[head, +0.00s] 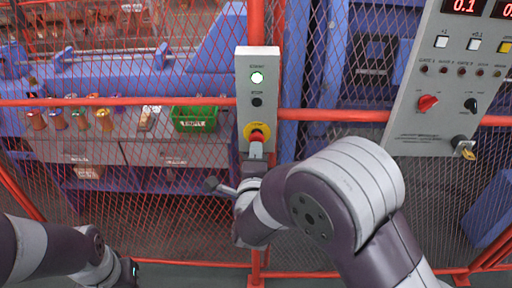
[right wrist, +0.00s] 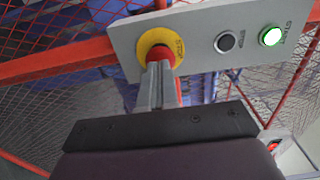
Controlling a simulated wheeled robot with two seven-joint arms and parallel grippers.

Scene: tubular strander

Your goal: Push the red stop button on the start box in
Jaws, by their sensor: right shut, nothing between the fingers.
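The grey start box (head: 243,75) hangs upright on a red fence post. It carries a lit green button (head: 257,78), a black button (head: 257,102) and, lowest, a red mushroom button (head: 257,134) on a yellow disc. My right gripper (head: 256,148) is shut and empty, its fingertips right at the red button from below. In the right wrist view the shut fingers (right wrist: 158,72) overlap the lower part of the red button (right wrist: 162,52); I cannot tell whether they press on it. My left arm is at the lower left of the head view; its gripper's jaws cannot be made out.
A red mesh fence with a horizontal rail (head: 340,115) stands behind the box. A grey control panel (head: 440,120) with knobs and red displays is at the right.

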